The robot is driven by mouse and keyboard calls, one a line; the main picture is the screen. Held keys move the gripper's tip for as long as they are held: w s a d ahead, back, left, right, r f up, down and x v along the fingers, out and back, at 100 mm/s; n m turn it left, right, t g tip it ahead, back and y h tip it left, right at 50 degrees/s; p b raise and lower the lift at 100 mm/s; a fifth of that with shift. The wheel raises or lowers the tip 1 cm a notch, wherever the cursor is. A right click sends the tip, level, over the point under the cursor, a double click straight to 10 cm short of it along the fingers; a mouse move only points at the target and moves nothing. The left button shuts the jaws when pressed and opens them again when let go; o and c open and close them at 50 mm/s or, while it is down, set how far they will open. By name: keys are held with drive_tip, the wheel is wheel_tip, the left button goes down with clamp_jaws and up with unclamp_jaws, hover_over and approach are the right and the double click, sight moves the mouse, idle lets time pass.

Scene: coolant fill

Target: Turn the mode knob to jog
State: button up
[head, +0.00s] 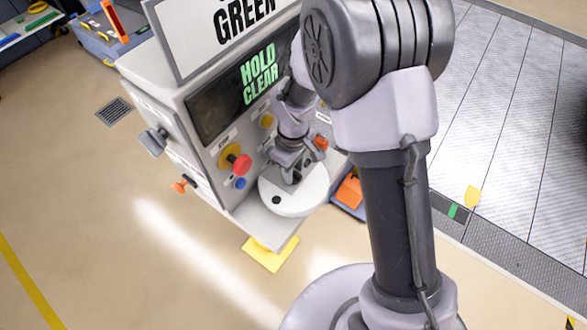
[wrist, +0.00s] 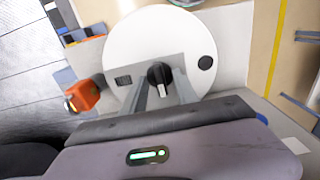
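A black knob (wrist: 160,75) with a pale pointer line shows in the wrist view, on a grey plate (wrist: 124,66) over a round white disc (wrist: 140,35). The line points down in that picture, tilted slightly right. My gripper (wrist: 163,84) is open, with one finger on each side of the knob. Whether the fingers touch it, I cannot tell. In the head view my gripper (head: 292,172) reaches down over the white disc (head: 305,199) and largely hides the knob. Any mode labels by the knob are too small to read.
The grey cabinet (head: 160,95) has a display (head: 255,80) reading HOLD CLEAR. A red button (head: 242,163), a blue button (head: 240,183) and a yellow button (head: 267,121) sit left of my gripper. An orange box (head: 349,190) stands right of the disc. Open floor lies at the left.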

clamp_jaws()
idle(1.4)
